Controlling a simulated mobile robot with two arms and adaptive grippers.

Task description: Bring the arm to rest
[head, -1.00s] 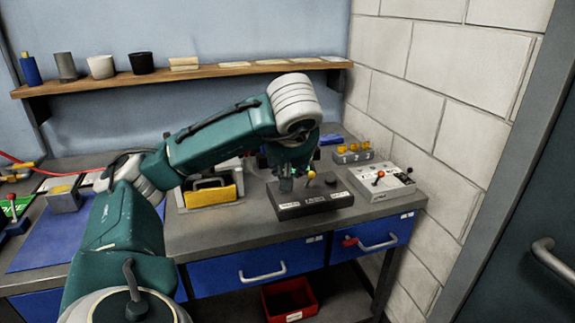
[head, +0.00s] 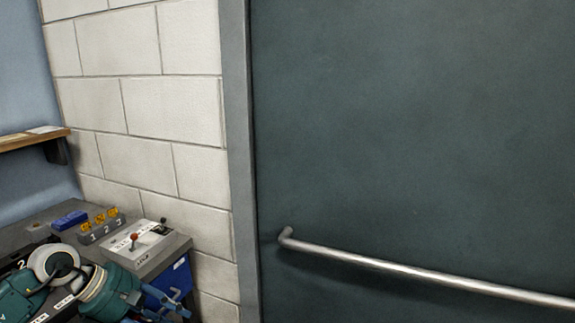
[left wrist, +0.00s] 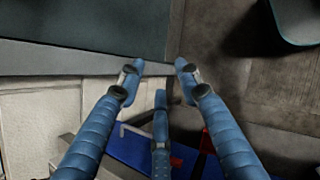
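My left arm reaches in from the lower left in the head view, teal with pale joints. Its blue-fingered left gripper (head: 165,306) is low in the picture, by the bench's right front corner. In the left wrist view the gripper (left wrist: 159,74) has its fingers spread, with nothing between them. A blue drawer front (left wrist: 125,150) and a small red part (left wrist: 206,143) lie behind the fingers. My right gripper is in neither view.
The bench (head: 180,248) carries a pale control box (head: 140,243) with a red-knobbed lever and a grey block with yellow tops (head: 100,226). A brick wall (head: 140,110) and a dark door (head: 420,150) with a long bar handle (head: 420,273) stand to the right.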

